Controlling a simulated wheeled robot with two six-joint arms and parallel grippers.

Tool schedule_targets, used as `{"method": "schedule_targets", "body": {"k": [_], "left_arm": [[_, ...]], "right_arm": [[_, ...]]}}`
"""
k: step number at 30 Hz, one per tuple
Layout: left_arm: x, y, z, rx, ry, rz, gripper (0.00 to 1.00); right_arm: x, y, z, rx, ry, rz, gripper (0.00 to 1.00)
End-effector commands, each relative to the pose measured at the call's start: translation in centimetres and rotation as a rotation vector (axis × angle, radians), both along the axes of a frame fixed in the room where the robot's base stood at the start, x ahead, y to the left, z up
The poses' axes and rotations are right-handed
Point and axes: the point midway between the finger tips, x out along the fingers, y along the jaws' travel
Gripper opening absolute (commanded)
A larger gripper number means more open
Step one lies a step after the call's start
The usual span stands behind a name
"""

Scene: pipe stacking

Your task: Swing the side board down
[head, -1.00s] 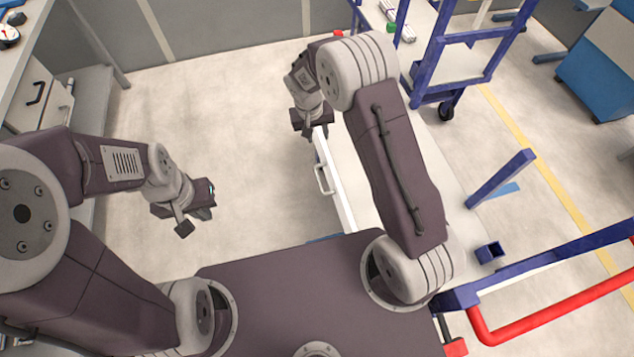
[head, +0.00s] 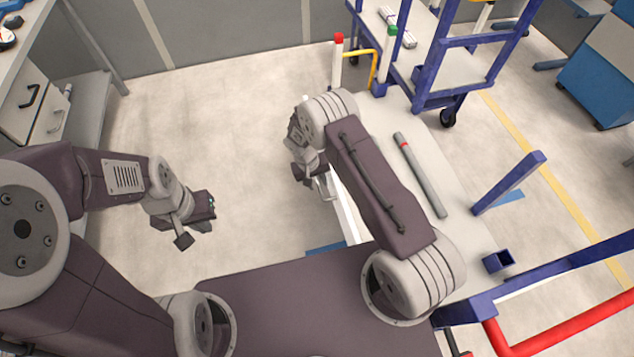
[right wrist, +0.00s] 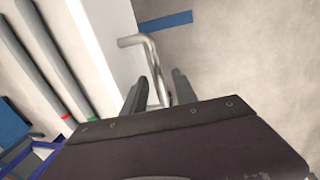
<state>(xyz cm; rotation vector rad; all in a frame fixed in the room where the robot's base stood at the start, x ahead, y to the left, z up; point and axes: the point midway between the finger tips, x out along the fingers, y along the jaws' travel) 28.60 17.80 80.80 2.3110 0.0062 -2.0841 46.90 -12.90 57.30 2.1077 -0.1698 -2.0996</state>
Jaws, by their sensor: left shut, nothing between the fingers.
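The side board (head: 347,222) is a white panel along the left edge of the pale cart deck, seen nearly edge-on and looking upright in the head view. In the right wrist view the board (right wrist: 106,30) has a bent metal handle (right wrist: 152,62) standing out from it. My right gripper (head: 326,188) is at the handle; in the wrist view its two dark fingers (right wrist: 160,92) stand apart, with the handle bar between them and gaps showing. My arm hides part of the board in the head view. My left gripper (head: 190,234) is shut and empty over open floor.
Blue frame posts (head: 508,183) and a red rail (head: 570,318) are at right. A drawer bench (head: 38,100) stands at left. The floor left of the board is clear.

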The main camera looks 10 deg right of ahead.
Motion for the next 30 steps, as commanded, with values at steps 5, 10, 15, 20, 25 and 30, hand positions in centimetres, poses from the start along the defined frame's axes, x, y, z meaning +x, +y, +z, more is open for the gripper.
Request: {"method": "schedule_targets", "body": {"k": [5,10,15,20,25,30], "left_arm": [[0.0,0.0,0.0,0.0,0.0,0.0,0.0],[0.0,0.0,0.0,0.0,0.0,0.0,0.0],[0.0,0.0,0.0,0.0,0.0,0.0,0.0],[0.0,0.0,0.0,0.0,0.0,0.0,0.0],[0.0,0.0,0.0,0.0,0.0,0.0,0.0],[0.0,0.0,0.0,0.0,0.0,0.0,0.0]], "right_arm": [[0.03,-0.02,-0.08,0.0,-0.001,0.0,0.34],[0.02,-0.02,-0.07,0.0,0.0,0.0,0.04],[0.01,-0.01,-0.06,0.0,0.0,0.0,0.0],[0.0,-0.01,-0.06,0.0,0.0,0.0,0.0],[0.0,0.0,-0.06,0.0,0.0,0.0,0.0],[0.0,0.0,-0.06,0.0,0.0,0.0,0.0]]}}
